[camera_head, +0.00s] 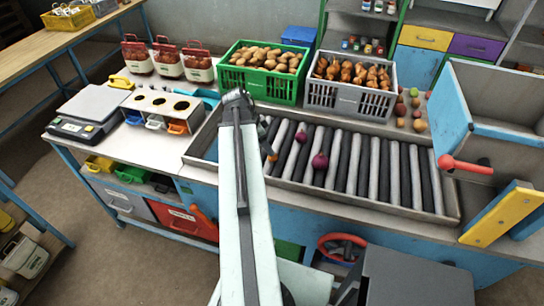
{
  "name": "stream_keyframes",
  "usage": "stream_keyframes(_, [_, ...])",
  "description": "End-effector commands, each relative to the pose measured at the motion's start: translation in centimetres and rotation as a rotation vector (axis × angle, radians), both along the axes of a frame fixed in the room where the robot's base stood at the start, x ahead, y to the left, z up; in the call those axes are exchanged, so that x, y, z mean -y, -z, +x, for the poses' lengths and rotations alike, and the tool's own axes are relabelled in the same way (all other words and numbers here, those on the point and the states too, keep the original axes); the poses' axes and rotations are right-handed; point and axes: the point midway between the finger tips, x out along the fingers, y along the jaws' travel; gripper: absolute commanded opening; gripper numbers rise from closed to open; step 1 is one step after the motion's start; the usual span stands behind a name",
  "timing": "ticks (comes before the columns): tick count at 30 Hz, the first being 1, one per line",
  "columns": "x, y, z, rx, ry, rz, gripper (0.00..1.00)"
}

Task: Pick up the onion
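A round purple-red onion (320,161) lies on the roller conveyor (390,175), left of its middle. A second, smaller-looking purple-red round item (301,136) lies on the rollers just behind it and to the left. My long pale arm rises from the bottom of the view and crosses the left part of the conveyor, to the left of both items. Its dark far end is near the green crate's front. I cannot make out the fingers, and nothing is clearly held. The arm hides part of the conveyor's left side.
Behind the conveyor stand a green crate (234,82) of potato-like produce and a grey crate (347,99) of brownish produce. A scale (90,110) and net bags (198,63) are on the left. A blue-edged bin (450,105) stands right. The right rollers are clear.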

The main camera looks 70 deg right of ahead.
Motion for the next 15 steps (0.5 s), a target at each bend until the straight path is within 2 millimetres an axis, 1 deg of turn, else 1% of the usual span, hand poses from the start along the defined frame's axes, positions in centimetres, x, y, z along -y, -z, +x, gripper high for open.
stream_keyframes(2, [0.1,0.0,-0.2,0.001,0.008,-0.002,0.62])
stream_keyframes(4, [0.1,0.5,-0.2,0.000,0.006,-0.002,0.62])
stream_keyframes(9, [0.6,2.6,-0.6,0.001,0.006,-0.001,0.62])
stream_keyframes(13, [0.7,2.6,-0.7,0.001,0.003,-0.001,0.62])
stream_keyframes(15, [0.8,3.0,-0.7,0.001,0.003,-0.001,0.62])
